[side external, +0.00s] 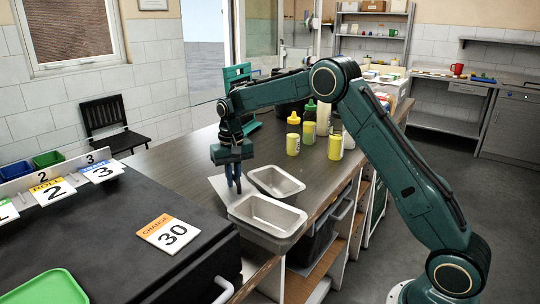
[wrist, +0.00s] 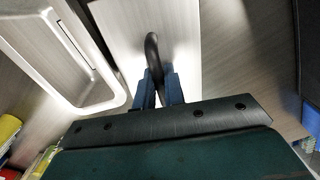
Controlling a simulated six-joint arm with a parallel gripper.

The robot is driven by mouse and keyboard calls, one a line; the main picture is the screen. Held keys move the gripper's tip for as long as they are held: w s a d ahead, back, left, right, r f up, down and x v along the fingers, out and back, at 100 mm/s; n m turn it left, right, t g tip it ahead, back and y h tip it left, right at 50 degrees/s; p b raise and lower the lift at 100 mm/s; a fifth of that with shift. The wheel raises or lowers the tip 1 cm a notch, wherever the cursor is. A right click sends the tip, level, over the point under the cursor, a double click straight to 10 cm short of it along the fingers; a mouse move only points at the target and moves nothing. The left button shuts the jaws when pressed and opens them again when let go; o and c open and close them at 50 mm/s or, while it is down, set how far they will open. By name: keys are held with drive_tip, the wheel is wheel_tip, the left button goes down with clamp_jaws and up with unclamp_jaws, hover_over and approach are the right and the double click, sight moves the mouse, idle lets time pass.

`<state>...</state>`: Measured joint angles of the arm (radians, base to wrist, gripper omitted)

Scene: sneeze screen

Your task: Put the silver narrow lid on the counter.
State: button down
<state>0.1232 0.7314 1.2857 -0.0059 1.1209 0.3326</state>
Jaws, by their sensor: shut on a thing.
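The silver narrow lid (wrist: 190,45) is a flat, pale metal plate with a dark curved handle (wrist: 152,50). My gripper (wrist: 160,88) is shut on that handle, with a blue finger on each side of it. In the side external view, my gripper (side external: 234,188) points down just left of the two steel pans. The lid (side external: 216,184) shows there as a light plate, partly hidden behind my fingers and the near pan. The counter (side external: 180,165) is grey-brown wood grain. I cannot tell whether the lid touches it.
Two open steel pans, one farther (side external: 277,180) and one nearer (side external: 265,232), stand close at the right. Yellow and green bottles (side external: 309,125) stand farther back. The counter left of my gripper is clear.

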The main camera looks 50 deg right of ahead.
sight(239, 188)
drive_tip(key=shift+s+d+f+n, duration=0.1)
drive_tip(key=shift+s+n, duration=0.05)
drive_tip(key=shift+s, duration=0.3)
drive_tip(key=shift+s+f+n, duration=0.1)
drive_tip(key=shift+s+n, duration=0.05)
drive_tip(key=shift+s, duration=0.3)
drive_tip(key=shift+f, duration=1.5)
drive_tip(key=shift+f, duration=0.1)
drive_tip(key=c, duration=1.5)
unclamp_jaws()
